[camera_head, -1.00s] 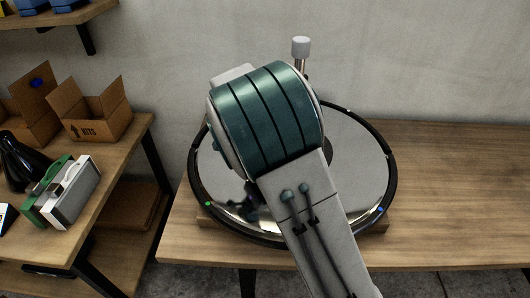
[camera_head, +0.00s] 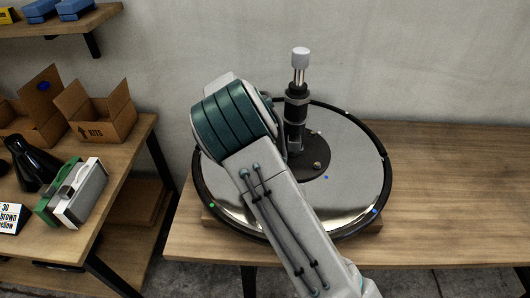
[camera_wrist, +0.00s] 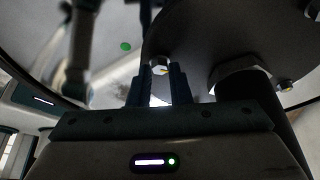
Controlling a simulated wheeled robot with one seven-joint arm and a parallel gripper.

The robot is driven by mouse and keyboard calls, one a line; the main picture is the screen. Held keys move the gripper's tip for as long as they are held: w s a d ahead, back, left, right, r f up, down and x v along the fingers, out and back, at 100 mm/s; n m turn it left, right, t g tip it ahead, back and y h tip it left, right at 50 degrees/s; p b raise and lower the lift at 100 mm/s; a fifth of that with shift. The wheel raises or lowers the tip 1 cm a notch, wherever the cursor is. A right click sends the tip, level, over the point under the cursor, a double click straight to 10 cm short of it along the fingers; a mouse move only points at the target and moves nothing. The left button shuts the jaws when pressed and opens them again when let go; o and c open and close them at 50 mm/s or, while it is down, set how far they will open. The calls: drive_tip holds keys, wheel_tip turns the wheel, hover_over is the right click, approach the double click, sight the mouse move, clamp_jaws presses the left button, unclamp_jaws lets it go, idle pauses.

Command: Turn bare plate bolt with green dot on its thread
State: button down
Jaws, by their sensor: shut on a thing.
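The chair base is a round mirror-like disc (camera_head: 350,160) with a black rim, lying on the table. A dark plate (camera_head: 312,150) sits at its centre, around a black column (camera_head: 296,115). In the wrist view my gripper (camera_wrist: 160,80) is shut on a small bolt (camera_wrist: 160,64) at the edge of the dark plate (camera_wrist: 210,35). A green dot (camera_wrist: 126,46) shows on the shiny disc close beside that bolt. The bolt's thread is hidden. Another bolt (camera_wrist: 285,85) shows at the right. In the head view my arm hides the gripper and the gripped bolt.
The column carries a chrome rod with a white cap (camera_head: 300,57) and stands close beside my wrist. A green dot (camera_head: 212,206) and a blue dot (camera_head: 374,211) mark the rim. The wooden table (camera_head: 450,190) is clear at right. Open boxes (camera_head: 100,110) stand on the left bench.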

drive_tip(key=m+p, duration=0.1)
drive_tip(key=m, duration=0.1)
drive_tip(key=m+g+y+p, duration=0.1)
drive_tip(key=m, duration=0.2)
drive_tip(key=shift+w+r+m+g+y+p, duration=0.15)
drive_tip(key=shift+w+m+g+y+p, duration=0.05)
drive_tip(key=shift+m+g+y+p, duration=0.1)
drive_tip(key=m, duration=0.1)
drive_tip(key=m+y+p, duration=0.1)
drive_tip(key=m, duration=0.1)
drive_tip(key=m+p, duration=0.1)
drive_tip(key=shift+w+d+m+g+y, duration=0.1)
drive_tip(key=shift+d+m+g+y, duration=0.15)
drive_tip(key=shift+m+g+y, duration=0.05)
drive_tip(key=c, duration=1.3)
unclamp_jaws()
drive_tip(key=shift+c, duration=0.2)
drive_tip(key=v, duration=1.3)
drive_tip(key=shift+w+r, duration=0.2)
